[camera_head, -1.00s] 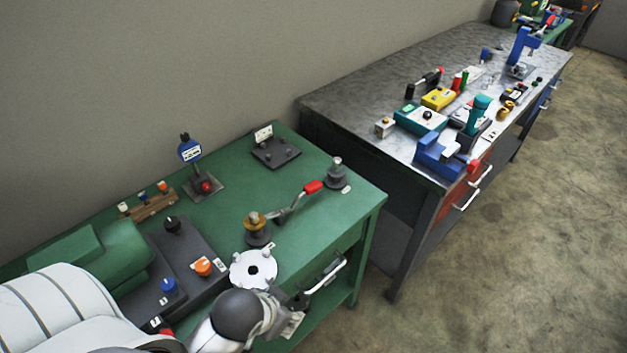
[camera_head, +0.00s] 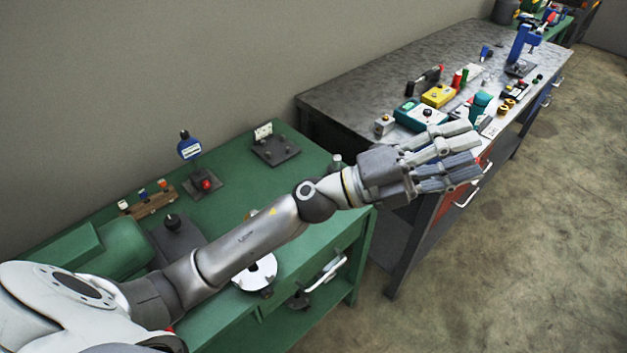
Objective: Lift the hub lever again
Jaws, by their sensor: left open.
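My left arm reaches from the lower left across the green table (camera_head: 290,160). My left gripper (camera_head: 478,156) is open and empty, past the green table's right edge. In this view it overlaps the front edge of the metal bench. The lever with the red handle is hidden behind my forearm. The brass-topped post at its pivot is almost wholly hidden too. The top of the grey post (camera_head: 337,161) near the lever's far end shows just above my arm. A white round flange (camera_head: 258,273) shows below the forearm, partly covered. My right gripper is not in view.
The metal bench (camera_head: 370,85) carries a yellow box (camera_head: 438,96), a teal box (camera_head: 421,116) and a blue press (camera_head: 524,45). Floor on the right is clear.

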